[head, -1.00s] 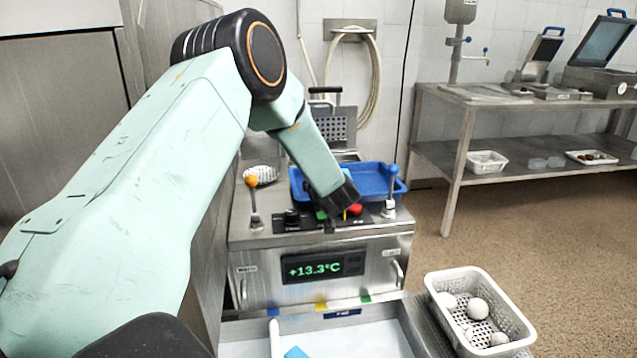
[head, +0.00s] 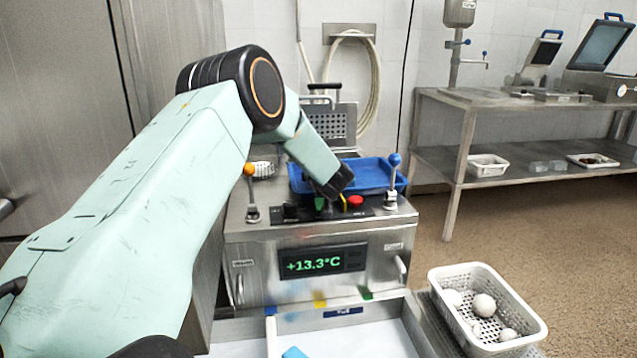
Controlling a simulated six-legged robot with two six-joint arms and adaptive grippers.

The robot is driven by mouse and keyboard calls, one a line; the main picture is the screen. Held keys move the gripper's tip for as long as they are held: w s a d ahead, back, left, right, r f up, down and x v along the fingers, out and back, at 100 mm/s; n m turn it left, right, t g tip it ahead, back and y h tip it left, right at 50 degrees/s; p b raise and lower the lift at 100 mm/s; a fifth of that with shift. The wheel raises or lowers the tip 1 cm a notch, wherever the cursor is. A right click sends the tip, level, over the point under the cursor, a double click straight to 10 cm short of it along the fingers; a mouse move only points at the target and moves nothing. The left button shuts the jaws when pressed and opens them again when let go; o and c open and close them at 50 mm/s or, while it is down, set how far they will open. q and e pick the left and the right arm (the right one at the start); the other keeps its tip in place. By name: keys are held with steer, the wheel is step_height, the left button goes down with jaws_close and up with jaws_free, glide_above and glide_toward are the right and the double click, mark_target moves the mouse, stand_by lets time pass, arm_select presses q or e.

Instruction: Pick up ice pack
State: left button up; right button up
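My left arm comes in from the left, and its dark end, my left gripper (head: 338,184), hangs over the front controls of the steel machine. Its fingers are too small and dark to tell open from shut. A small light-blue piece (head: 293,352) shows at the bottom edge, in the white-bottomed bay; it is mostly cut off, and I cannot tell whether it is the ice pack. No ice pack is clearly seen elsewhere. My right gripper is out of view.
The steel machine (head: 330,290) reads +13.3°C and has an orange-knobbed lever (head: 250,170), a blue-knobbed lever (head: 394,162) and a red button (head: 355,201). A blue tray (head: 372,176) sits on top. A white perforated basket (head: 537,325) holds several white balls at right.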

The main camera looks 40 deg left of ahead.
arm_select(q)
steer(key=shift+a+f, duration=0.15)
steer(key=shift+a, duration=0.15)
steer(key=shift+d+r, duration=0.2)
steer(key=shift+d, duration=0.05)
steer(key=c, duration=0.4)
steer(key=shift+a+f, duration=0.1)
steer(key=shift+a, duration=0.05)
steer(key=c, duration=0.5)
steer(key=shift+c, duration=1)
step_height(320, 180, up, 10)
steer(key=p, duration=1.1)
